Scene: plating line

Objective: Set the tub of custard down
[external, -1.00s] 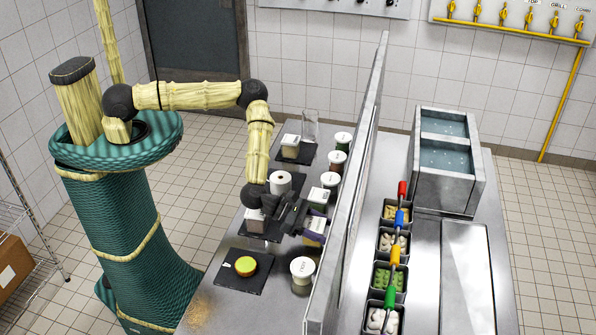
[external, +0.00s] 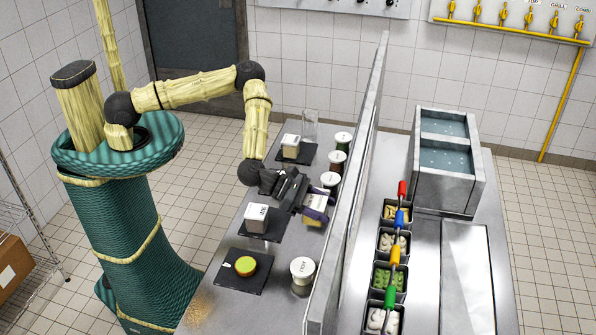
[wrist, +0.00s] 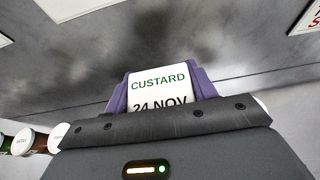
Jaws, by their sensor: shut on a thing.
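The tub of custard (wrist: 158,84) shows its white label, reading "CUSTARD" and "24 NOV", between the purple fingers in the wrist view. My gripper (external: 318,206) is shut on it in the external view, where the tub (external: 314,212) appears as a pale block between the purple fingertips. It is over the steel counter (external: 240,225), close to the upright metal partition. I cannot tell whether the tub's underside touches the counter or is just above it.
A row of round lidded tubs (external: 338,160) stands along the partition (external: 350,180). Another white-lidded tub (external: 302,270) stands nearer the front. Dark mats hold a white block-shaped tub (external: 257,217), a green-topped item (external: 245,266) and another tub (external: 290,143).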

